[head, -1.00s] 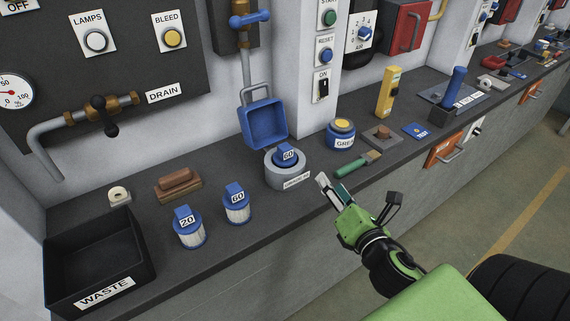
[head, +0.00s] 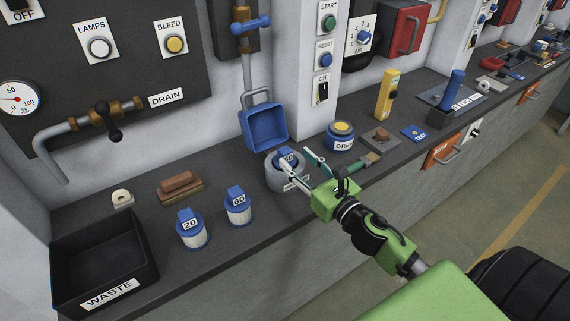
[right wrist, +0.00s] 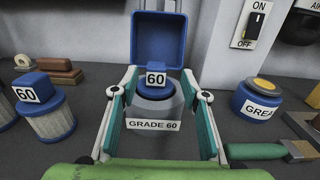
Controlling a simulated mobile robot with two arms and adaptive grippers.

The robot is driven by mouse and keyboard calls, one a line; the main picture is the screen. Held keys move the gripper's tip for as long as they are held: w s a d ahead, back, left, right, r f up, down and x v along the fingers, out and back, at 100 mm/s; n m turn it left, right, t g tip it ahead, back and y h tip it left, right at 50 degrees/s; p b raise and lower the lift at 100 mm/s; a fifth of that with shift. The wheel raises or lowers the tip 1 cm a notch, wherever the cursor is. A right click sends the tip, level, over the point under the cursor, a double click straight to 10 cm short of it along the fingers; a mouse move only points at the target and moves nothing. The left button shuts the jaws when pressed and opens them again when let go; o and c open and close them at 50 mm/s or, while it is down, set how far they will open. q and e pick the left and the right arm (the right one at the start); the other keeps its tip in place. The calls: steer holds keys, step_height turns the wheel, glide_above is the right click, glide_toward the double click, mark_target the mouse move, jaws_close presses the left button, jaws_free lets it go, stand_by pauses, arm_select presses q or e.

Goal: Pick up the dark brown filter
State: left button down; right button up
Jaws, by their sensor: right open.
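No filter shows a dark brown body. A blue-capped filter marked 60 (head: 286,158) sits in a grey round housing (head: 272,176) labelled GRADE 60; its body is hidden inside. The right wrist view shows this cap (right wrist: 156,80) above the housing (right wrist: 158,108). My right gripper (head: 297,157) is open, its fingers pointing at the cap, one to each side of it in the wrist view; contact cannot be told. Two pale pleated filters with blue caps, marked 20 (head: 192,230) and 60 (head: 238,207), stand upright on the bench to the left. My left gripper is not in view.
A blue open lid or box (head: 264,128) stands behind the housing. A grease tin (head: 340,137) and a green-handled brush (head: 369,160) lie to its right. A black WASTE tray (head: 145,252) and brown block (head: 180,187) are at left. The bench front edge is close.

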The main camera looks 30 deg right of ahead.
mark_target(288, 153)
steer(key=w+p, duration=0.1)
steer(key=w, duration=0.1)
steer(key=w+a, duration=0.1)
steer(key=w, duration=0.2)
steer(key=shift+r+p, duration=0.15)
steer(key=shift+p, duration=0.2)
steer(key=shift+w, duration=0.35)
jaws_close()
